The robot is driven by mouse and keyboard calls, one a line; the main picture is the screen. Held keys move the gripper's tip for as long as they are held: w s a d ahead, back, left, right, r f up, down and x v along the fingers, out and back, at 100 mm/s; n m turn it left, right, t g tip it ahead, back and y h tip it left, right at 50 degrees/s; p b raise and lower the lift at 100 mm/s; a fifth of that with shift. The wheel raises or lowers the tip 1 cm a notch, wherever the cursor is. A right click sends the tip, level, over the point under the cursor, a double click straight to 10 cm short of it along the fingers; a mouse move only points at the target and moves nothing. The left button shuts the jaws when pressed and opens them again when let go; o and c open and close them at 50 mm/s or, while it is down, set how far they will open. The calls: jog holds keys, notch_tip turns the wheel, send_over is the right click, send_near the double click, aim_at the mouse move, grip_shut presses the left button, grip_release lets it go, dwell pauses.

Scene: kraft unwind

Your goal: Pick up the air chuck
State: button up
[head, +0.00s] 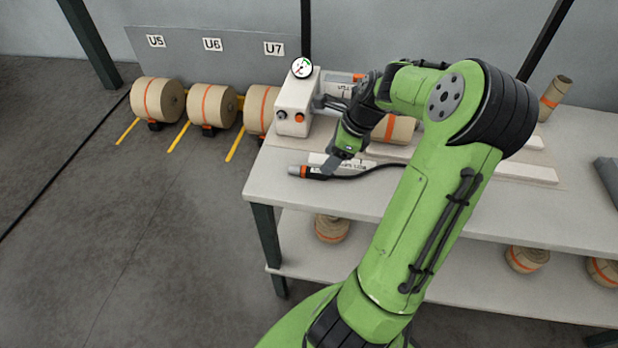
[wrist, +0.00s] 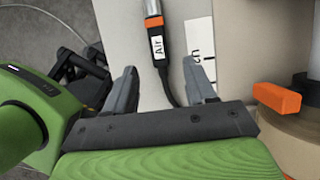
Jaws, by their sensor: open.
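The air chuck (head: 308,172) lies on the table near its front left corner, with an orange band, a silver tip and a black hose running right. In the wrist view the air chuck (wrist: 157,42) is at the top, with a white label reading "Air". Its hose runs down between the fingers. My gripper (wrist: 162,82) is open and empty, with one finger on each side of the hose. In the head view my gripper (head: 335,160) is close to the air chuck, just right of it. Contact cannot be told.
A white box with a gauge (head: 295,105) stands behind the air chuck on the table (head: 300,195). A white label strip (head: 345,162) lies beside the hose. A kraft roll (head: 395,130) is on the table further back. Rolls on stands (head: 158,99) line the floor at left.

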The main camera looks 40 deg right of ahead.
aim_at(311, 173)
jog(key=b+x, duration=0.3)
jog(key=x, duration=0.3)
jog(key=shift+s, duration=0.1)
jog(key=shift+r, duration=0.15)
grip_shut()
